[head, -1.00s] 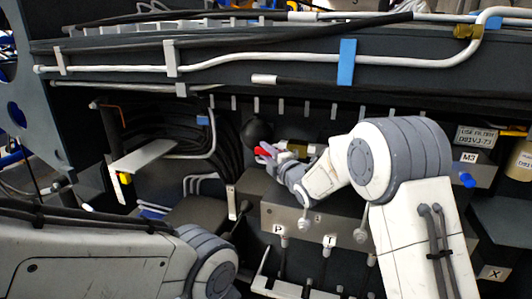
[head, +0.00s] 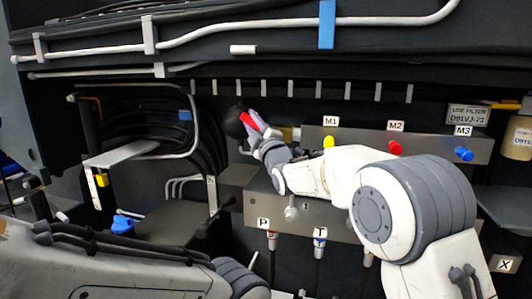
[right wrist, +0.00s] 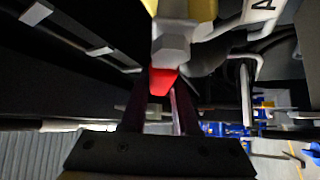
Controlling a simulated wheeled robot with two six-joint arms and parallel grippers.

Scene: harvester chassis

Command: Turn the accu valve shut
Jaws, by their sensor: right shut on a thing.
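The accu valve's red handle (head: 248,122) shows beside a black ball-shaped accumulator (head: 233,120) in the head view. My right gripper (head: 254,121) is shut on this handle. In the right wrist view the red handle (right wrist: 162,80) lies between my two dark fingers, below a grey hex fitting (right wrist: 172,48) and a brass-coloured body (right wrist: 190,9). The valve body is mostly hidden behind my gripper in the head view. My left arm enters at the lower left, but its gripper is out of view.
A grey manifold block right of the valve carries yellow (head: 329,142), red (head: 395,148) and blue (head: 464,154) caps, labelled M1 to M3. Black hoses and a grey bracket (head: 122,153) lie to the left. A white pipe (head: 290,22) runs above.

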